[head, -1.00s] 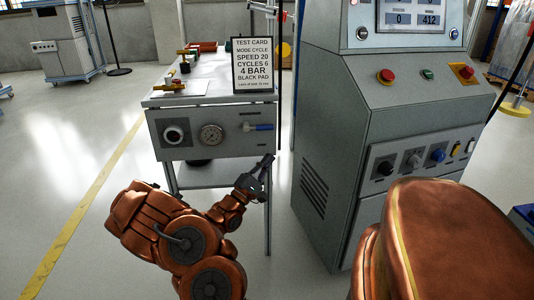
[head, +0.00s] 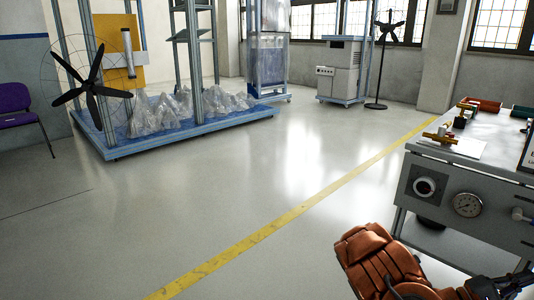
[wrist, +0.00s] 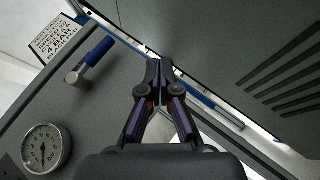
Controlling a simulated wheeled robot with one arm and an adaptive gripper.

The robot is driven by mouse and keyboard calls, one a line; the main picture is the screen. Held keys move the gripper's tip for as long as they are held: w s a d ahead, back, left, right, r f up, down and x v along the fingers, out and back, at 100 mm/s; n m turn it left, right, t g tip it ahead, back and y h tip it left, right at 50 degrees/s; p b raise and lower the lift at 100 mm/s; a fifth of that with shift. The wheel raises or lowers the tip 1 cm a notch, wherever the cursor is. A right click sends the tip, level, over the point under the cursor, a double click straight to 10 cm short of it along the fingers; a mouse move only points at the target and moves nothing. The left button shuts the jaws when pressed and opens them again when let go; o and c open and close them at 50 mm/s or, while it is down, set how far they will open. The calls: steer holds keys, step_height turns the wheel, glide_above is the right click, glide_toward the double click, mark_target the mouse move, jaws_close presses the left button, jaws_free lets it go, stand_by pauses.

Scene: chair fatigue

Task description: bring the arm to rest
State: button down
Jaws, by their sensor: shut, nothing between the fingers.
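My gripper (wrist: 159,72) shows in the wrist view with its fingertips together and nothing between them. It points toward the gap between the grey bench front and the dark grey cabinet (wrist: 220,40). In the head view my orange arm shows at the bottom right, beside the front of the bench; the gripper itself is out of that view. The bench panel carries a round gauge (head: 467,204), also in the wrist view (wrist: 46,148), and a blue-handled valve (wrist: 90,60). The gripper appears apart from both.
The grey bench (head: 470,190) stands at the right with brass fittings (head: 440,135) on top. A yellow floor line (head: 290,216) crosses open floor. A black fan (head: 90,88), a blue platform (head: 180,130) with wrapped goods and a purple chair (head: 15,100) stand at the left.

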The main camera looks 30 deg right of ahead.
steer(key=a+r+m+g+y+p, duration=0.2)
steer(key=a+r+m+y+p, duration=0.35)
steer(key=a+r+p, duration=0.55)
steer(key=a+r+m+g+y+p, duration=0.2)
steer(key=a+r+m+y+p, duration=0.35)
steer(key=r, duration=1.05)
steer(key=w+a+r+n+t+y+p, duration=0.3)
steer(key=a+p, duration=0.5)
steer(key=a, duration=0.5)
steer(key=w+a+r+n+t+y+p, duration=0.3)
steer(key=w+a+r+n+t+p, duration=0.2)
steer(key=a, duration=0.9)
steer(key=w+a+r+n+t+y+p, duration=0.3)
steer(key=w+a+r+n+t+p, duration=0.1)
steer(key=a+p, duration=0.7)
steer(key=a+r+n+t, duration=0.1)
steer(key=a+r+t, duration=0.1)
steer(key=a+t, duration=0.1)
steer(key=shift+t, duration=0.4)
steer(key=shift+d, duration=0.15)
